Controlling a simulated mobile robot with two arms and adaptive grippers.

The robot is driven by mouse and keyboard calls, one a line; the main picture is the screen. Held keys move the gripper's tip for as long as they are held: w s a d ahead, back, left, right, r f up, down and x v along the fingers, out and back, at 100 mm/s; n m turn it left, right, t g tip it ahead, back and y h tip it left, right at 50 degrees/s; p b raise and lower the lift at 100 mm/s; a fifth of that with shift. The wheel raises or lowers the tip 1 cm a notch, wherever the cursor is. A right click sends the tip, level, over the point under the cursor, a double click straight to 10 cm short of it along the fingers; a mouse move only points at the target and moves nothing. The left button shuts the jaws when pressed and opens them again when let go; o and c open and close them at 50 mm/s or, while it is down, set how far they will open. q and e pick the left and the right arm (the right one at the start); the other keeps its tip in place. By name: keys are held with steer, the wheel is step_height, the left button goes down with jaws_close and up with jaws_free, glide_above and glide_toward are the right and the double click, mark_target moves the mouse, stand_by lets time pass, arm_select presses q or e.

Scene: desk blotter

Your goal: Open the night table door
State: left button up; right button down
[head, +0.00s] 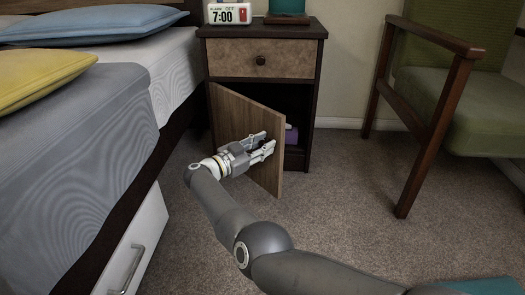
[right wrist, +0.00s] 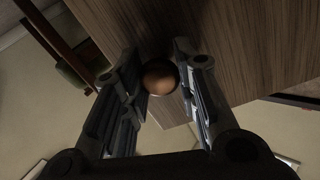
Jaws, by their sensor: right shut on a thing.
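The night table (head: 262,62) stands between the bed and a chair. Its door (head: 238,118) is hinged on the left and stands part open, swung out toward me. A dark gap shows inside, with a purple item (head: 291,135) partly hidden by the door. My right gripper (head: 268,143) is at the outer face of the door near its free edge. In the right wrist view the round brown door knob (right wrist: 160,78) sits between the fingers, with the wood-grained door panel (right wrist: 225,40) behind it. The gripper is shut on the knob. My left gripper is not in view.
The bed (head: 90,130) with blue and yellow pillows is close on the left, with a white drawer (head: 137,248) below it. A green chair (head: 450,100) stands at right. An alarm clock (head: 229,14) sits on top of the night table. Carpet (head: 340,195) in front is clear.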

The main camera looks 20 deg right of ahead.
steer(key=shift+a+g+b, duration=0.3)
steer(key=shift+a+b, duration=0.15)
steer(key=shift+a, duration=0.1)
steer(key=c, duration=1.1)
jaws_free()
steer(key=v, duration=0.7)
steer(key=shift+s+a, duration=0.15)
steer(key=shift+a, duration=0.15)
steer(key=shift+f, duration=0.1)
